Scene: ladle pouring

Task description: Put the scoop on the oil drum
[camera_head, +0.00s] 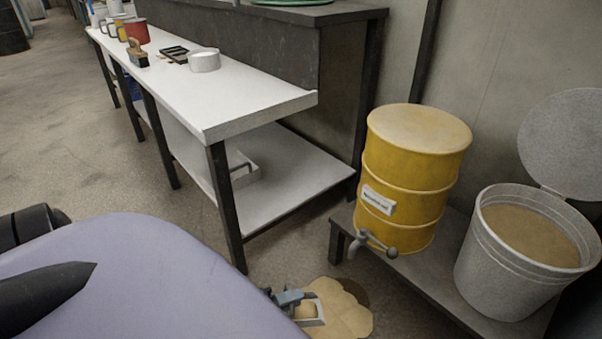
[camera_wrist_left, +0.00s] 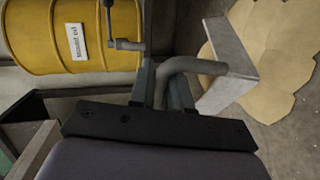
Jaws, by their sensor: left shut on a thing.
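The yellow oil drum (camera_head: 412,172) stands upright on a low dark bench, with a tap low on its front and a white label. Nothing lies on its top. It also shows sideways in the wrist view (camera_wrist_left: 75,35). My left gripper (camera_head: 289,297) is low, in front and to the left of the drum. It is shut on the curved grey handle of the scoop (camera_wrist_left: 228,62), whose flat-sided metal body sticks out past the fingers. In the head view the scoop (camera_head: 311,311) is small, below drum-top height and apart from the drum. My right gripper is not in view.
A pale tan patch (camera_head: 343,312) lies on the floor beneath the scoop. An open grey bucket (camera_head: 487,272) with tan contents and a raised lid (camera_head: 565,140) stands right of the drum. A white worktable (camera_head: 240,98) with mugs and a brush is at the left.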

